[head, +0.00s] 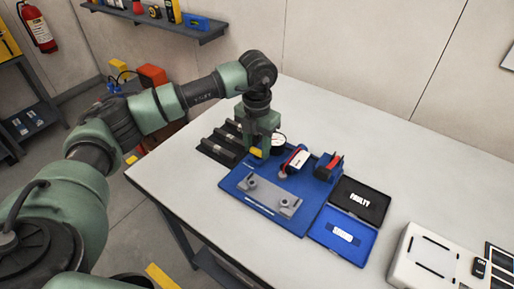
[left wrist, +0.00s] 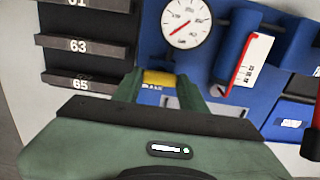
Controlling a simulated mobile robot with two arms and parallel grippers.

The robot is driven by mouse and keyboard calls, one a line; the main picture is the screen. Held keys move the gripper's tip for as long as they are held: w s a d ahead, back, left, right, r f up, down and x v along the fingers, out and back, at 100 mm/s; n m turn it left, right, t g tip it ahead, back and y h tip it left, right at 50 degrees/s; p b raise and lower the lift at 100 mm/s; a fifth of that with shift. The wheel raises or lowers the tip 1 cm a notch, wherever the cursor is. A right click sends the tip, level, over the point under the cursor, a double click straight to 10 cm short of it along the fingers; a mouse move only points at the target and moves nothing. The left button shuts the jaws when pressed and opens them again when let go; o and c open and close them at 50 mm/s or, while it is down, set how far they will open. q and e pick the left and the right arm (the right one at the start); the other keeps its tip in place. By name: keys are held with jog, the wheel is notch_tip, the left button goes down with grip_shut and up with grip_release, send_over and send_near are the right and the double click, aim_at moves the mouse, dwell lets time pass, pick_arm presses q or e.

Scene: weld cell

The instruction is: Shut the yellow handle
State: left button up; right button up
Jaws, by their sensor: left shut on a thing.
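The yellow handle (head: 256,153) is at the back left of the blue board (head: 236,187), partly hidden by my left gripper (head: 263,148). In the left wrist view the yellow handle (left wrist: 158,78) shows between the two green fingers of my left gripper (left wrist: 160,88), which is shut on it. A small label sits just below the handle, too small to read surely. The round dial gauge (left wrist: 187,22) is beside it, with a red needle. How far the handle is turned cannot be told. My right gripper is not in view.
A blue unit with a white face and red lever (head: 295,160) stands right of the gripper. A grey plate (head: 271,195) lies in front. Dark numbered racks (head: 222,142) are to the left. A black "FAULTY" tray (head: 360,199) is at right. The table's back right is clear.

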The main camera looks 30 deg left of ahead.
aim_at(257, 150)
pick_arm(q)
jog(key=shift+w+r, duration=0.1)
dwell(0.4)
jog(key=o, duration=1.1)
notch_tip(257, 150, up, 8)
jog(key=shift+f+b, duration=0.15)
jog(key=shift+b, duration=0.5)
